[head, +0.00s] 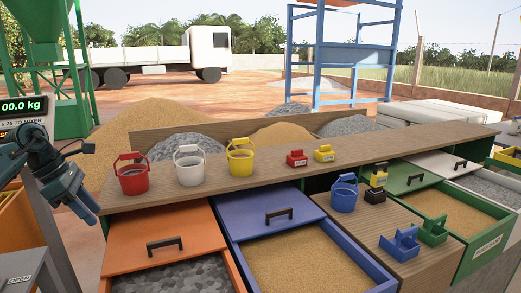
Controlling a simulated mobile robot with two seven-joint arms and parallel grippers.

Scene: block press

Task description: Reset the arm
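My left arm comes in from the left edge, in front of the orange bin. Its gripper (88,207) hangs tilted down and to the right, left of the wooden shelf (240,178) and clear of the buckets. I see it from the side, and the gap between its fingers does not show. No object shows in it. My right gripper is not clearly in view; only a small dark piece shows at the right edge.
A red bucket (133,182), white bucket (190,172) and yellow bucket (240,165) stand on the shelf. A blue bucket (344,197) stands on the wooden counter (375,235). Orange (165,240) and blue (275,212) lidded bins hold gravel and sand. A scale display (22,107) stands far left.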

